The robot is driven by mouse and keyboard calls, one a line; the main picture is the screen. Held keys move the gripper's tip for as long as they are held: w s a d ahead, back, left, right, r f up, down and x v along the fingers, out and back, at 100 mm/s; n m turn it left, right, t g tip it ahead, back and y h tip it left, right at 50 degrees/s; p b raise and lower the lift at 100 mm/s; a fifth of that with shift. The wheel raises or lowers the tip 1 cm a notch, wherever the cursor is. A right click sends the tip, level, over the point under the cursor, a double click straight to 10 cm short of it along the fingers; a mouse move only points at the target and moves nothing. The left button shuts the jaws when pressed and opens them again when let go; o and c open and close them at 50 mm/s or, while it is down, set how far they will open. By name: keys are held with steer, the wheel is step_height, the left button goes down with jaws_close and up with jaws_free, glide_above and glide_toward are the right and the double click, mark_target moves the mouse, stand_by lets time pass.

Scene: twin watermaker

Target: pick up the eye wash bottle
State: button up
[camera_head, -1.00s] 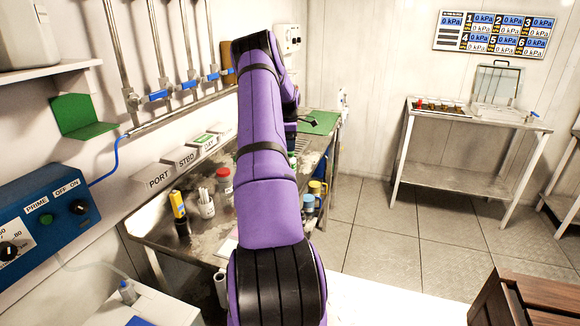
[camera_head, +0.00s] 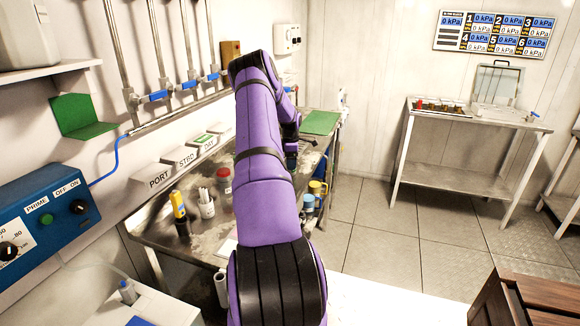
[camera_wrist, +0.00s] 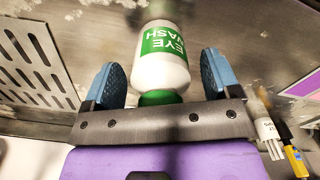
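The eye wash bottle (camera_wrist: 162,68) is white with a green label and a green cap, seen in the wrist view. My gripper (camera_wrist: 160,78) is open, with one blue finger pad on each side of the bottle. A gap shows between the bottle and each pad, so neither looks to be touching it. The green cap lies close to my gripper's palm. In the head view my purple arm hides the bottle and most of the gripper.
The metal bench (camera_head: 155,230) holds a yellow-and-black tool (camera_head: 180,212), a white container of sticks (camera_head: 206,204) and a red-capped jar (camera_head: 224,178). Blue and yellow cups (camera_head: 316,192) stand at its right. A slotted plate (camera_wrist: 35,62) lies left in the wrist view.

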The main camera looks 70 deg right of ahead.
steer(key=c, duration=0.9)
steer(key=shift+c, duration=0.2)
steer(key=shift+r, duration=0.15)
